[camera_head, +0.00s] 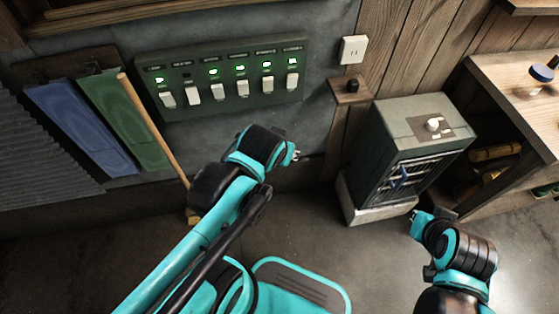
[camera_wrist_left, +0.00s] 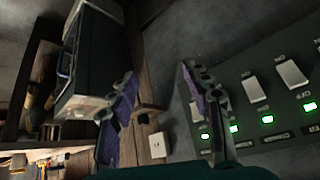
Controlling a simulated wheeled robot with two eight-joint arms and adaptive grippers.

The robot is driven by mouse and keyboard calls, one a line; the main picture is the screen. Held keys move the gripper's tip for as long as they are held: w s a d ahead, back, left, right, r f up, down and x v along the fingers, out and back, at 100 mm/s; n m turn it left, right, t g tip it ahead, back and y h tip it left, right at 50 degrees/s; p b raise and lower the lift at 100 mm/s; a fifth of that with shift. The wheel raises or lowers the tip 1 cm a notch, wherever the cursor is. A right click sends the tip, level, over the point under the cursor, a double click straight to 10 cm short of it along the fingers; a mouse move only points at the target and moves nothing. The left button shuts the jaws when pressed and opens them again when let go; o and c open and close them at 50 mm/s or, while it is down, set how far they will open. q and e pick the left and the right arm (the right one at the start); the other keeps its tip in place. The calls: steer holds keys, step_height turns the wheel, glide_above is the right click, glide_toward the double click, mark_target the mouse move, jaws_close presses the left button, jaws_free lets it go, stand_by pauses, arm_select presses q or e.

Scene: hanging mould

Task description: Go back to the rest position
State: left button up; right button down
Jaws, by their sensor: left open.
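My left gripper (camera_head: 292,156) is in front of the wall, below the right end of the dark switch panel (camera_head: 230,112). In the left wrist view its two fingers (camera_wrist_left: 160,92) are spread apart with nothing between them.
A grey-green heater-like box (camera_head: 418,118) stands on a pale block (camera_head: 350,202) right of my left gripper. A wooden shelf unit (camera_head: 505,80) is at the right. Blue (camera_head: 85,122) and green (camera_head: 120,115) boards and a wooden stick (camera_head: 150,125) lean at the left. Open floor lies between the arms.

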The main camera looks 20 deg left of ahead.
arm_select(q)
steer(key=shift+s+d+f+m+h, duration=0.1)
steer(key=shift+s+d+f+h, duration=0.1)
steer(key=shift+s, duration=0.35)
steer(key=shift+s+d+f+m+h, duration=0.1)
steer(key=shift+s+d+h, duration=0.1)
steer(key=shift+s, duration=0.3)
steer(key=shift+s+d+f+m+h, duration=0.1)
steer(key=shift+s+d+h, duration=0.1)
steer(key=shift+s, duration=0.35)
